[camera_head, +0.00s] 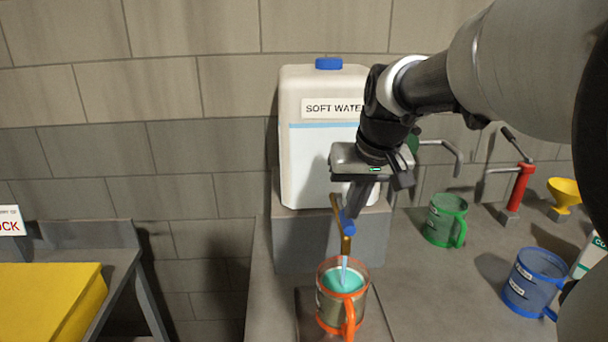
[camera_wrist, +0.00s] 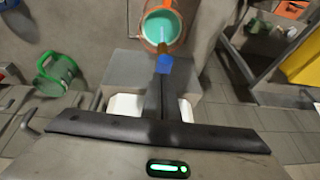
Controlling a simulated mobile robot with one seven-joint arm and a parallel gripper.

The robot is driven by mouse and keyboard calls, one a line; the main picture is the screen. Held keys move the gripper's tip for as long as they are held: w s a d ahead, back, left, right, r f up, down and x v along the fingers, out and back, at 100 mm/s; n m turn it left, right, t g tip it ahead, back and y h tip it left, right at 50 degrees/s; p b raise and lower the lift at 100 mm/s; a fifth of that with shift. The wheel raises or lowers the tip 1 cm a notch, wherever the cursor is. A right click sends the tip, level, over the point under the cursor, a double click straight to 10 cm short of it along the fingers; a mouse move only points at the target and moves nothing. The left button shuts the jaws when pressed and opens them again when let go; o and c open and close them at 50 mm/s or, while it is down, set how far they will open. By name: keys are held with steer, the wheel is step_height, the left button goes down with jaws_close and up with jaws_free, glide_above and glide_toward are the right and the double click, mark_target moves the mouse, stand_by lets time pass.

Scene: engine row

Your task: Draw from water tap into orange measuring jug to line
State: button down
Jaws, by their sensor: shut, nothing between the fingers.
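The orange measuring jug (camera_head: 328,318) stands under the brass water tap (camera_head: 346,243) of a white container labelled SOFT WATER (camera_head: 303,165). A pale blue stream (camera_head: 344,270) runs from the tap into the jug. Teal liquid (camera_head: 341,282) shows inside the jug; its level against the line is not readable. The jug also shows in the wrist view (camera_wrist: 147,38). My gripper (camera_head: 352,210) is shut and empty, pointing down at the blue tap handle (camera_head: 348,228). In the wrist view its fingertips (camera_wrist: 163,78) are right by the handle (camera_wrist: 165,64); contact cannot be told.
A green jug (camera_head: 440,222) and a blue jug (camera_head: 530,280) stand to the right on the grey bench. A red pump (camera_head: 518,188) and a yellow funnel (camera_head: 564,195) are behind them. A yellow block (camera_head: 50,300) lies on a separate stand at left.

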steer(key=shift+s+f, duration=0.25)
steer(key=shift+f, duration=0.15)
steer(key=r+p, duration=0.2)
steer(key=r, duration=0.1)
steer(key=r+p, duration=0.1)
steer(key=shift+w+d+r+p, duration=0.2)
steer(key=shift+w+d+p, duration=0.05)
steer(key=shift+p, duration=0.15)
steer(key=v, duration=1)
steer(key=shift+s+d, duration=0.15)
steer(key=shift+s, duration=0.1)
steer(key=s+f+p, duration=0.2)
steer(key=s+f, duration=0.1)
steer(key=s, duration=0.5)
steer(key=s+f+t+p, duration=0.1)
steer(key=s+f+p, duration=0.2)
steer(key=s, duration=0.6)
steer(key=shift+a+h, duration=0.35)
steer(key=shift+h, duration=0.05)
